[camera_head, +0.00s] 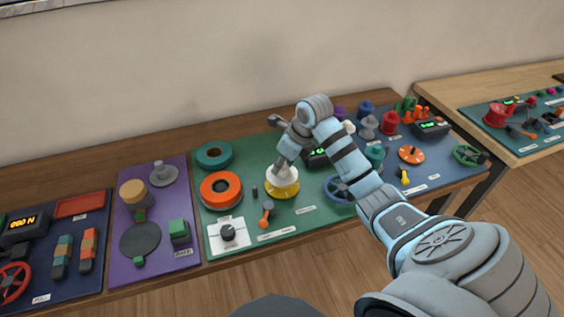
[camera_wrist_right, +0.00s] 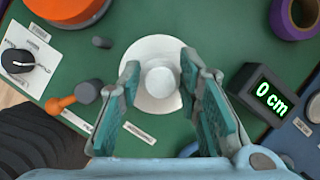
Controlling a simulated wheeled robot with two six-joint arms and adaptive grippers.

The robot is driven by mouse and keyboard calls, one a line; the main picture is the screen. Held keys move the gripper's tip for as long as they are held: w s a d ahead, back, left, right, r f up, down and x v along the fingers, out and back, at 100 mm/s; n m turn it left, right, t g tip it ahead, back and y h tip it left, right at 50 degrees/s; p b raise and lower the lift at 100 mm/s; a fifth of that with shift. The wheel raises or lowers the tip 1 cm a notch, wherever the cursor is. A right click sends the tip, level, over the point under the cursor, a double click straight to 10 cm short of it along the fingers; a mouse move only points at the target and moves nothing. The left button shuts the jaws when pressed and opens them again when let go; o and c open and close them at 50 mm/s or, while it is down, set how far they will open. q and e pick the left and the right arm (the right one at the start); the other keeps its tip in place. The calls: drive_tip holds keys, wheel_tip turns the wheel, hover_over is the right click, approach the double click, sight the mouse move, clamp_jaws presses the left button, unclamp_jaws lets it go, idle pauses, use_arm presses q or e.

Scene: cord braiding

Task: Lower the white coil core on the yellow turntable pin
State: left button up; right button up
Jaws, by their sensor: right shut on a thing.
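The white coil core (camera_head: 283,176) is over the yellow turntable (camera_head: 284,192) on the green board in the head view. My right gripper (camera_head: 281,163) reaches down onto it from above. In the right wrist view, the core's round hub and wide flange (camera_wrist_right: 152,48) show between and below the two fingers of my right gripper (camera_wrist_right: 160,78), which is shut on the core. The core looks upright and roughly centred over the turntable. The pin is hidden, and I cannot tell whether a gap remains beneath the core. My left gripper is not in view.
An orange ring coil (camera_head: 220,190) and a teal coil (camera_head: 213,155) lie left of the turntable. Close by are an orange-handled crank (camera_head: 266,213), a small dark peg (camera_wrist_right: 102,42), a dial panel (camera_head: 228,235) and a display reading "0 cm" (camera_wrist_right: 262,100).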

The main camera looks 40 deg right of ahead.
drive_tip(key=shift+f+b, duration=0.55)
drive_tip(key=shift+f, duration=0.45)
drive_tip(key=shift+s, duration=0.1)
drive_tip(key=shift+f+b, duration=0.75)
drive_tip(key=shift+f, duration=0.25)
drive_tip(key=o, duration=1.1)
drive_tip(key=shift+r, duration=0.1)
drive_tip(key=shift+r, duration=0.1)
wheel_tip(320, 180, up, 8)
drive_tip(key=p, duration=0.7)
